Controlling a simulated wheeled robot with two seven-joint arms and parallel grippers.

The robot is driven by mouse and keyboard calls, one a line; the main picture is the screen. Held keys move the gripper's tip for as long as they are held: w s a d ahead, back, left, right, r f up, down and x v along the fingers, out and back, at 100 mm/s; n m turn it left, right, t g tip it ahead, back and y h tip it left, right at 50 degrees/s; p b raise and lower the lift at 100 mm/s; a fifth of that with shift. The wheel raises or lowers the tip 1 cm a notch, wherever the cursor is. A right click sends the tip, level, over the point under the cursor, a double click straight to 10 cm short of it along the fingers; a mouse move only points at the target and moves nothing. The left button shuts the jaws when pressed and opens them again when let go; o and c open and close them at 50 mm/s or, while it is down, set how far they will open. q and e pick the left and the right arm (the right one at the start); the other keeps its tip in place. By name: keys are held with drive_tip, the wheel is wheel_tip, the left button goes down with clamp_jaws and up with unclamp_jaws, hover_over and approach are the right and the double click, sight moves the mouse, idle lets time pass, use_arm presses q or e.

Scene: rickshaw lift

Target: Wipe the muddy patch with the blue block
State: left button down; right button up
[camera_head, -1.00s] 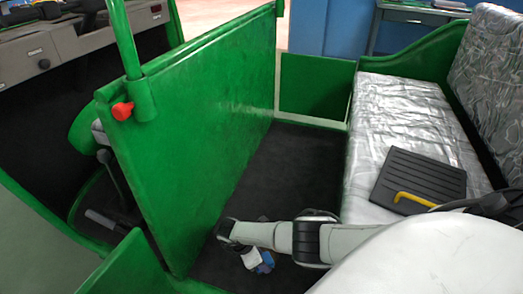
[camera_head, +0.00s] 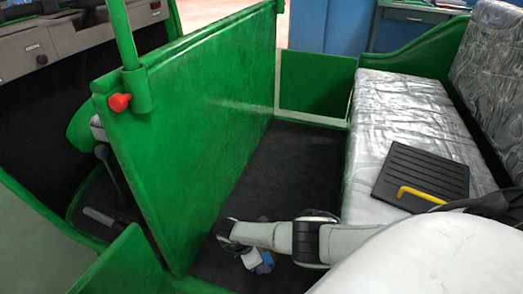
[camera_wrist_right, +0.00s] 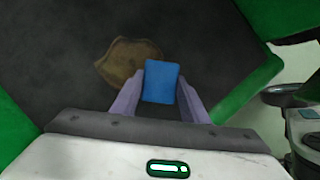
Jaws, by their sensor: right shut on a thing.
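The blue block (camera_wrist_right: 161,82) is held between the two fingers of my right gripper (camera_wrist_right: 162,95) in the right wrist view. The brown muddy patch (camera_wrist_right: 122,60) lies on the dark floor (camera_wrist_right: 215,55), just beyond and left of the block. In the head view my right gripper (camera_head: 250,258) is low over the floor between the green partition and the seat, with a bit of blue block (camera_head: 265,262) showing. The patch is hidden there. My left gripper is not in view.
A green partition (camera_head: 205,110) stands left of my right arm. A silver bench seat (camera_head: 400,125) is on the right, with a black ribbed pad (camera_head: 420,172) and a yellow hooked bar (camera_head: 415,195) on it. The floor (camera_head: 300,165) beyond the arm is clear.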

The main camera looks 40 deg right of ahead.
drive_tip(key=shift+f+b, duration=0.8)
drive_tip(key=shift+f, duration=0.1)
